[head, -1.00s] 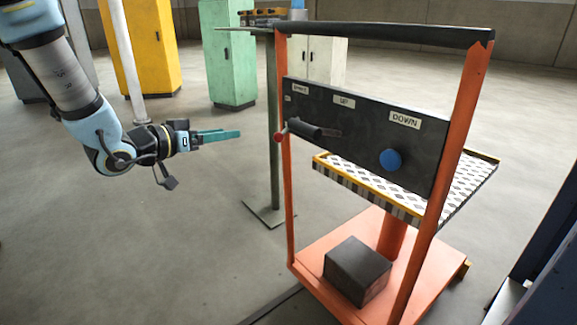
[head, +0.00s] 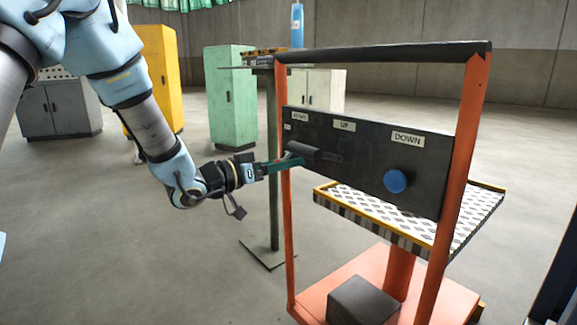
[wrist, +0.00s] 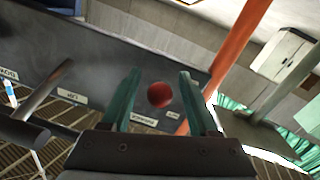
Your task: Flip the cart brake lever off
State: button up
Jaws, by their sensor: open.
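The orange cart (head: 470,150) has a black control panel (head: 360,165) with labels, UP and DOWN among them. In the wrist view, the brake lever's red ball knob (wrist: 159,95) shows between the two teal fingers, near a small label at the panel's end. The knob is hidden by my fingers in the head view, and its lever stem is not clear. My gripper (head: 290,163) is open at the panel's left end, beside the cart's left post. The wrist view shows the fingers (wrist: 160,74) apart on either side of the knob; contact cannot be told.
A dark handle (head: 303,150) sticks out of the panel close to my fingers. A blue button (head: 396,181) is under the DOWN label. A green stand (head: 274,200) is behind the left post. A dark block (head: 360,303) sits on the cart base. The floor at left is clear.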

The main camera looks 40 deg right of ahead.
jog(key=shift+s+d, duration=0.1)
jog(key=shift+d, duration=0.35)
grip_shut()
dwell(1.2)
